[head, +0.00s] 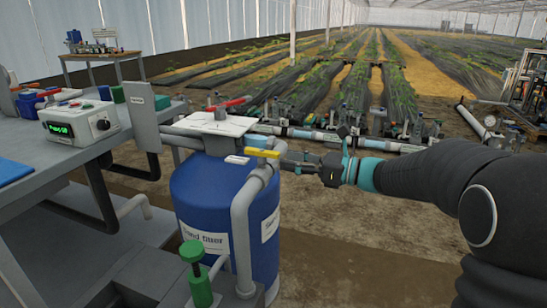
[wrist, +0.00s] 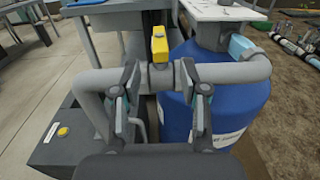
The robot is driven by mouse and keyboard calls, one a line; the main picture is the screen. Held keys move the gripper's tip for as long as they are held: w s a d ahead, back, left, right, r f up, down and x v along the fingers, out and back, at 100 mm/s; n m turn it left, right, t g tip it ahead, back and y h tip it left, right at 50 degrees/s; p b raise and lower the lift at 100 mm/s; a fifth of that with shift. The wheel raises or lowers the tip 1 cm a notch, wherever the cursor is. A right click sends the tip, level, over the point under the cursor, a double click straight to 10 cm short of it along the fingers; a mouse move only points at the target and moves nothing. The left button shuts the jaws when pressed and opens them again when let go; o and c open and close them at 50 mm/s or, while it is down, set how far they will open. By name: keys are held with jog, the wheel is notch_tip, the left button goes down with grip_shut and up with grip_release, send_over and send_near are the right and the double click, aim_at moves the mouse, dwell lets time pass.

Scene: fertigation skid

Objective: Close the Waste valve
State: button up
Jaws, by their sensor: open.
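A yellow valve handle (head: 262,152) sits on top of a grey pipe (head: 243,205) beside the blue sand filter tank (head: 200,190). It also shows in the wrist view (wrist: 160,46), where it seems to lie across the pipe. I cannot read a Waste label; a small white tag (head: 237,160) is beside the handle. My gripper (head: 290,163) is just right of the handle in the head view. In the wrist view my gripper (wrist: 162,105) is open and empty, its fingers spread left and right, with the handle centred beyond them.
A red handle (head: 228,103) stands on the tank's top. A green knob valve (head: 196,265) stands in front. A grey bench (head: 60,160) with a control box (head: 80,120) is at left. A pale blue pipe (head: 330,137) runs behind my gripper.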

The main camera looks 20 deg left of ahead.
jog(key=shift+s+d, duration=0.2)
jog(key=shift+d, duration=1.25)
jog(key=s+d+f+n+g+h, duration=0.15)
jog(key=s+f+n+h, duration=0.35)
jog(key=f, duration=0.5)
jog(key=s+d+f+n+h, duration=0.4)
jog(key=s+d+f+n, duration=0.1)
jog(key=s+d+n, duration=0.15)
jog(key=s+d+r+n+t+h, duration=0.2)
jog(key=s+d+n+h, duration=0.2)
jog(key=s+d, duration=0.4)
jog(key=s+d+r+n+t+h, duration=0.2)
jog(key=s+d+h, duration=0.3)
jog(key=s+d, duration=0.4)
jog(key=shift+s+d+r+n+t, duration=0.15)
jog(key=shift+d+r+n+t, duration=0.1)
jog(key=shift+n+t, duration=0.45)
